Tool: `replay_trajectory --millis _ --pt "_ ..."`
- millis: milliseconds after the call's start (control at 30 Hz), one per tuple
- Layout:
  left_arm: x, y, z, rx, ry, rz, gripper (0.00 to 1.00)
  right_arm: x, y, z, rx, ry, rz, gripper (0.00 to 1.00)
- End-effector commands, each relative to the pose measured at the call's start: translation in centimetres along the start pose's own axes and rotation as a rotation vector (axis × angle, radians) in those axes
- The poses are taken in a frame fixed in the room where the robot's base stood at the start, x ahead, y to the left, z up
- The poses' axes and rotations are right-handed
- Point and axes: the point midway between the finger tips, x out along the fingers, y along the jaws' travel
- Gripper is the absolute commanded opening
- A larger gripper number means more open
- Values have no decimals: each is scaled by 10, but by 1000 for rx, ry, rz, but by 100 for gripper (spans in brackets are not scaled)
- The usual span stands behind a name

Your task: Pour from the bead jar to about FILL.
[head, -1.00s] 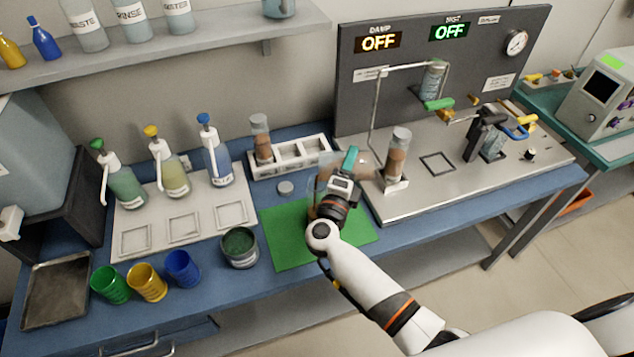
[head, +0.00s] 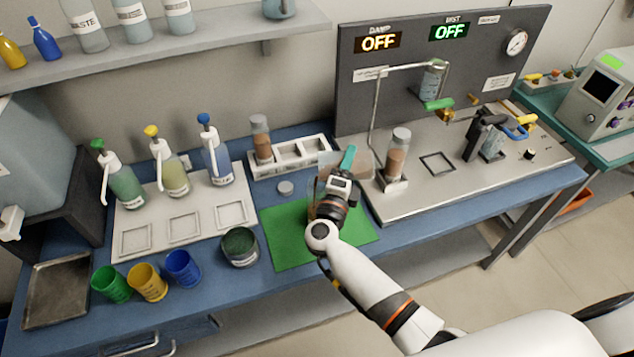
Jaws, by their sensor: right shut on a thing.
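My right gripper (head: 340,184) is over the green mat (head: 283,238), shut on a partly hidden clear vessel with a teal part (head: 348,158) showing beyond the fingers. The hand hides most of it, so its contents and any FILL mark cannot be read. An open round tub (head: 240,248) with dark green contents stands at the mat's left edge. A jar of brown beads (head: 262,142) stands in the white rack (head: 290,168). Another brown-filled jar (head: 397,160) stands upright on the steel plate of the apparatus. My left gripper is not in view.
Three pump bottles (head: 172,178) stand on a white tray at the left. Green, yellow and blue cups (head: 147,282) line the front edge by a metal pan (head: 57,290). A small round lid (head: 286,188) lies behind the mat. The panel (head: 440,45) displays read OFF.

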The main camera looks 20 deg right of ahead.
Motion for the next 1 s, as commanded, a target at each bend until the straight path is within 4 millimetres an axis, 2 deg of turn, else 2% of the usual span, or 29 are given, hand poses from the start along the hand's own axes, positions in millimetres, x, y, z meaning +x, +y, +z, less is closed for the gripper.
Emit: replay_trajectory --millis 1000 --pt "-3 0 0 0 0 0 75 0 4 -2 -41 6 17 28"
